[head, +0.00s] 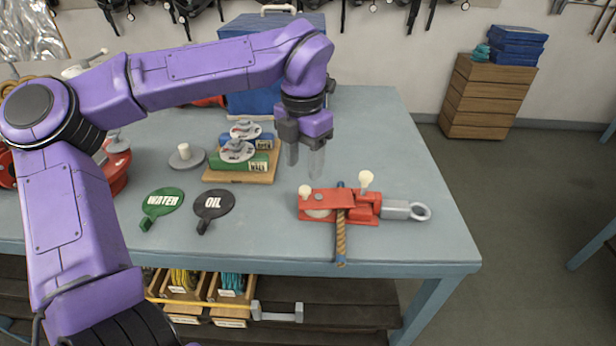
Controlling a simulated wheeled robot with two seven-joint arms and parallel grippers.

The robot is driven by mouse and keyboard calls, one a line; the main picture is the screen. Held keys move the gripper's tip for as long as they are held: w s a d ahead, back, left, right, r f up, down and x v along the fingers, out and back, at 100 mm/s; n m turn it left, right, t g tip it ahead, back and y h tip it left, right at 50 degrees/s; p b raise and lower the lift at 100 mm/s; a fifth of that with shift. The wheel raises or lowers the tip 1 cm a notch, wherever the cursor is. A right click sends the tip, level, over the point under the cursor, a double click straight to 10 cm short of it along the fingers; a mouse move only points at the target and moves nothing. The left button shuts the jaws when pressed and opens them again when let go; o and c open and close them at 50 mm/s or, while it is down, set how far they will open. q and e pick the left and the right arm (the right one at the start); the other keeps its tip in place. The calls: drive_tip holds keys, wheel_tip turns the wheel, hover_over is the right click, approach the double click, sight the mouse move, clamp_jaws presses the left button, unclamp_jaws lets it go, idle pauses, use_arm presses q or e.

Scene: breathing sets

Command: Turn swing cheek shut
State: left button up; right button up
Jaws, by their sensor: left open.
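A red clamp-like device (364,213) lies near the right front of the blue-grey table. A red upper plate (328,198), which looks like the swing cheek, covers part of a pale round piece. I cannot tell whether it is fully shut. A brown rope (341,240) with blue ends crosses the device toward the front edge. My left gripper (304,162) points down, open and empty, above and behind the device. My right gripper is not in view.
Green WATER (163,199) and black OIL (213,205) paddles lie left of the device. A wooden board (240,177) with green and blue blocks stands behind them. A large blue box (250,102) is farther back. Bare table (400,160) surrounds the device's right.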

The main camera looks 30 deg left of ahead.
sight(305, 187)
use_arm(q)
drive_tip(key=f, duration=0.5)
drive_tip(key=shift+w+a+f, duration=0.1)
drive_tip(key=shift+w+a, duration=0.05)
drive_tip(key=shift+w, duration=0.2)
drive_tip(key=shift+s+f, duration=0.1)
drive_tip(key=shift+f, duration=0.25)
clamp_jaws()
drive_tip(key=m+p, duration=0.1)
drive_tip(key=p, duration=0.2)
drive_tip(key=shift+r, duration=0.35)
drive_tip(key=shift+w+f+m, duration=0.15)
drive_tip(key=shift+w+m, duration=0.05)
drive_tip(key=shift+m, duration=0.2)
drive_tip(key=shift+f, duration=0.25)
unclamp_jaws()
